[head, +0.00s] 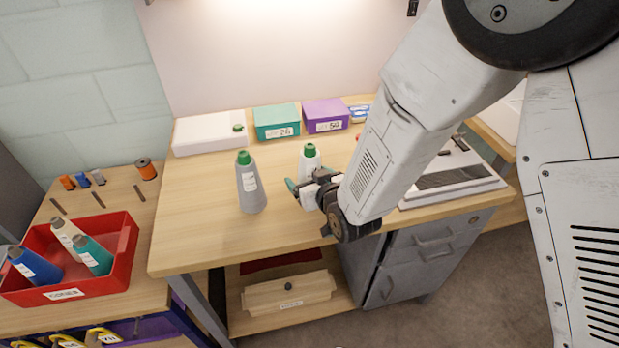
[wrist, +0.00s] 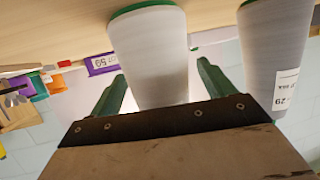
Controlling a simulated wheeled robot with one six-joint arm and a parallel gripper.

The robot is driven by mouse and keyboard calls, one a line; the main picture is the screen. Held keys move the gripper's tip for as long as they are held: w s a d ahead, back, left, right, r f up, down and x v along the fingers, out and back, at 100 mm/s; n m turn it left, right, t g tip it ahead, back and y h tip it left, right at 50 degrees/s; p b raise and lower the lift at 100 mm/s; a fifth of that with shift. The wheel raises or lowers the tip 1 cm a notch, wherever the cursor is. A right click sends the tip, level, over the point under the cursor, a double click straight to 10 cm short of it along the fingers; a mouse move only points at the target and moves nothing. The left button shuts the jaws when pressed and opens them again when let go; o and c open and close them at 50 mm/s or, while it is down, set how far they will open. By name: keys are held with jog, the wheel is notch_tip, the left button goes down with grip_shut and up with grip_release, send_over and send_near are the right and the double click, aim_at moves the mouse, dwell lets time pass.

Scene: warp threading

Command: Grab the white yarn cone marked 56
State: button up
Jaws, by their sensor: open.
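A white yarn cone (head: 309,165) with a green top stands upright on the wooden table (head: 190,230). I cannot read a number on it. My gripper (head: 307,186) is low beside the cone's near side. In the wrist view the cone (wrist: 150,50) sits between the open green fingers of my gripper (wrist: 158,76), with a gap at each side. A grey cone (head: 250,190) with a green top and a white label stands to its left. In the wrist view that neighbouring cone (wrist: 272,50) shows a label reading 29.
A teal box (head: 276,114) marked 26, a purple box (head: 325,107) marked 50 and a white case (head: 200,145) stand along the back. A red bin (head: 122,245) with several cones is at the left. A grey flat device (head: 455,180) lies to the right.

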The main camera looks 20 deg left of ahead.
jog(key=c, duration=1.2)
jog(key=shift+r, duration=0.1)
jog(key=shift+c, duration=0.2)
